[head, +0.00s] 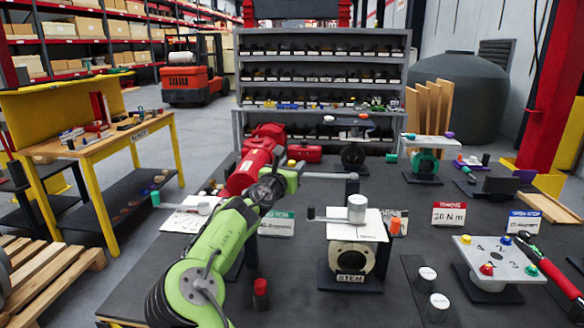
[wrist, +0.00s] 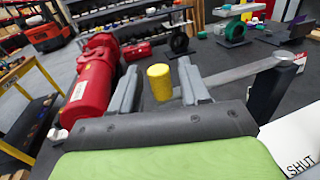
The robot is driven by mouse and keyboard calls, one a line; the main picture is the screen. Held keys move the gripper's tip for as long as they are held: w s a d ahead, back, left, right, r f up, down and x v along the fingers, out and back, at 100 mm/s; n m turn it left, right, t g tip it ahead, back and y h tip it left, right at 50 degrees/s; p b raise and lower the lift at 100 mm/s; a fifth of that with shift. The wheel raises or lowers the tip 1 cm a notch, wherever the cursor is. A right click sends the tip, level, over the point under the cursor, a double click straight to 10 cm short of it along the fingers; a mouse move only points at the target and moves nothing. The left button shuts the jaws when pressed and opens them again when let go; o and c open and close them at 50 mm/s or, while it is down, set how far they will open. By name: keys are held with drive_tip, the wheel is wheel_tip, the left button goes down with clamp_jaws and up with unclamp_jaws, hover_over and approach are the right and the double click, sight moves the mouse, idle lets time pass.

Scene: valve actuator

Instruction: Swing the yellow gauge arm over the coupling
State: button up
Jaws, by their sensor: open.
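The gauge arm shows as a grey bar (wrist: 238,73) running from a dark upright post (wrist: 268,95) to a yellow knob (wrist: 159,83). In the head view the bar (head: 328,176) and the knob (head: 291,163) are just beyond my gripper (head: 290,172). In the wrist view my gripper (wrist: 160,70) is open, with the yellow knob between its two grey fingers; gaps show on both sides. A stand marked STEM (head: 351,261) carries a white plate and a grey cylinder (head: 357,208) with a side lever. I cannot tell for sure which part is the coupling.
A red actuator (head: 254,160) lies behind and left of my gripper. A plate reading SHUT (wrist: 293,140) is close at lower right in the wrist view. A panel with coloured knobs (head: 498,258) and two white-topped cylinders (head: 438,307) stand on the right.

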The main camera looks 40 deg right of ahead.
drive_tip(key=shift+w+d, duration=0.15)
drive_tip(key=shift+d, duration=0.1)
drive_tip(key=shift+c, duration=0.3)
clamp_jaws()
drive_tip(key=shift+a, duration=0.1)
